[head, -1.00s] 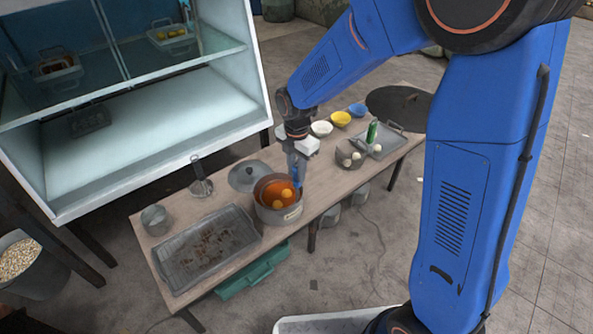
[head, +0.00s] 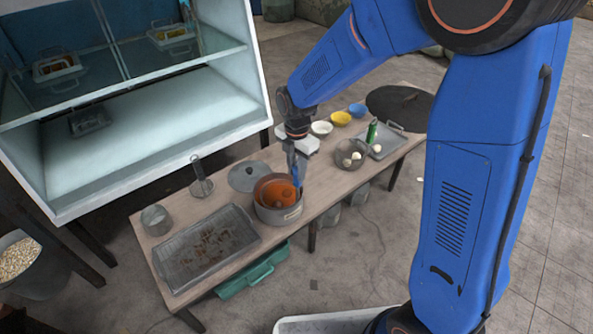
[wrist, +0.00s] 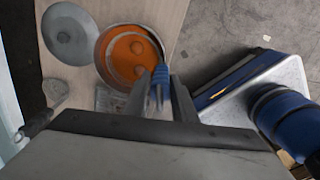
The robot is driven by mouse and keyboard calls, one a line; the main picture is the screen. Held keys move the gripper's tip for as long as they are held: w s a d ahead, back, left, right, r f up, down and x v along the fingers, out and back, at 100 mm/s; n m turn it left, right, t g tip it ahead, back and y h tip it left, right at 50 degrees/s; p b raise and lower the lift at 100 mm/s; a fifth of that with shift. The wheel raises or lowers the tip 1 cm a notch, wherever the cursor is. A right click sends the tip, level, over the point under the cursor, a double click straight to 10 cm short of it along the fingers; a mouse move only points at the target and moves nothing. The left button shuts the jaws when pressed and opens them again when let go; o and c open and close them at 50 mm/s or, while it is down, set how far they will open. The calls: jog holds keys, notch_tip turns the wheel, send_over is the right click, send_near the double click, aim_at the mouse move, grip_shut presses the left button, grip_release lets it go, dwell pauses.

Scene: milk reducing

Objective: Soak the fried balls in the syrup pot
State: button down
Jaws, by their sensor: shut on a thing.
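The grey syrup pot (head: 285,215) stands near the middle of the table. It holds orange-brown syrup (head: 268,186), also seen in the wrist view (wrist: 119,43). Round orange fried balls (wrist: 137,47) show inside the pot; in the head view they blend with the syrup. My gripper (head: 298,160) is at the right rim of the pot, shut on the upright blue handle (head: 299,177) of a tool. The handle also shows between my fingers (wrist: 160,78) in the wrist view. The tool's lower end is in the pot and hidden.
A grey lid (head: 248,176) lies behind the pot. A large tray (head: 176,262) with brown bits lies to the left, near a metal cup (head: 156,219) and a masher-like tool (head: 201,186). A bowl of white balls (head: 350,153) and coloured bowls (head: 341,118) stand right. A glass cabinet (head: 150,140) is behind.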

jog(key=shift+r, duration=5.6)
jog(key=shift+r, duration=1.4)
jog(key=shift+a, duration=0.1)
